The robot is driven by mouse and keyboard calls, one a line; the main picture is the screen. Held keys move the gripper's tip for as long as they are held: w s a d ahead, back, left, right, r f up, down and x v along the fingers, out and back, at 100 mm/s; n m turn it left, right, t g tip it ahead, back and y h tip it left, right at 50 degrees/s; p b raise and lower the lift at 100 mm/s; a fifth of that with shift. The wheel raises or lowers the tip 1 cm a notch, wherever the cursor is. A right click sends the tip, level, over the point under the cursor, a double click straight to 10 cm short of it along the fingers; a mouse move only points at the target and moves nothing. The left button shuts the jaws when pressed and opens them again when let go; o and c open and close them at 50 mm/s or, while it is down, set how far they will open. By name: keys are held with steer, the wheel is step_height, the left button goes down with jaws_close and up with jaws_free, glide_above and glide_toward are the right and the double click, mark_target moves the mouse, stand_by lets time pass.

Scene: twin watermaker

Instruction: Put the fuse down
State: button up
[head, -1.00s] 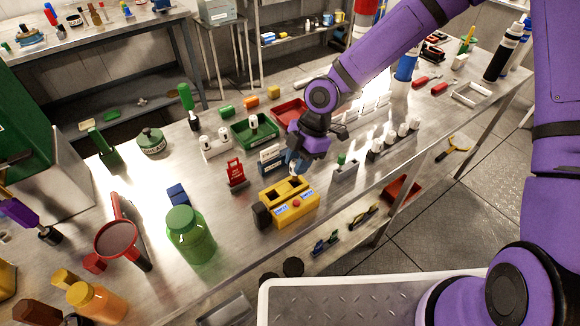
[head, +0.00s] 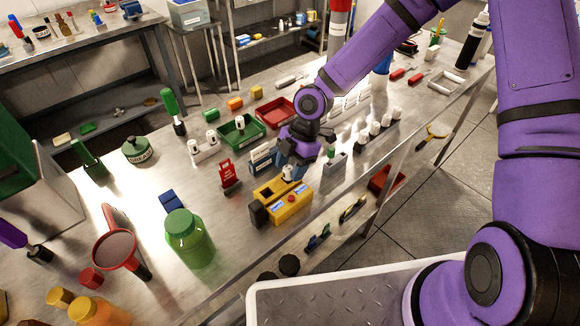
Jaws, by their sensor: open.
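A small white fuse (head: 288,172) shows upright at the back of the box, just under my gripper (head: 291,167). It seems to stand in or on the box, but I cannot tell how deep it sits. My gripper is open, pointing down around or just above the fuse, and it hides part of it.
A red sign (head: 229,176) and a blue-and-white block (head: 262,157) stand close left of my gripper. A grey block (head: 335,162) with a green piece stands to the right. A red tray (head: 273,112) lies behind. A green jar (head: 189,240) stands front left.

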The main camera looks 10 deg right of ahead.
steer(key=v, duration=1.2)
steer(key=s+d+r+m+t+h, duration=0.2)
steer(key=s+d+r+m+h, duration=0.1)
steer(key=d+r+m, duration=0.4)
steer(key=s+d+r+m+t+h, duration=0.1)
steer(key=s+d+r+m+h, duration=0.25)
steer(key=d+r+m, duration=0.25)
steer(key=s+d+r+m+t+y, duration=0.1)
steer(key=s+d+r+m+t, duration=0.1)
steer(key=s+r+m, duration=0.4)
steer(key=s+d+r+m+t+y, duration=0.1)
steer(key=s+d+r+m+t, duration=0.2)
steer(key=s, duration=0.6)
step_height(320, 180, up, 4)
steer(key=d+m, duration=0.2)
steer(key=shift+f+m+y, duration=0.2)
steer(key=shift+m+y, duration=0.15)
steer(key=shift+m, duration=0.05)
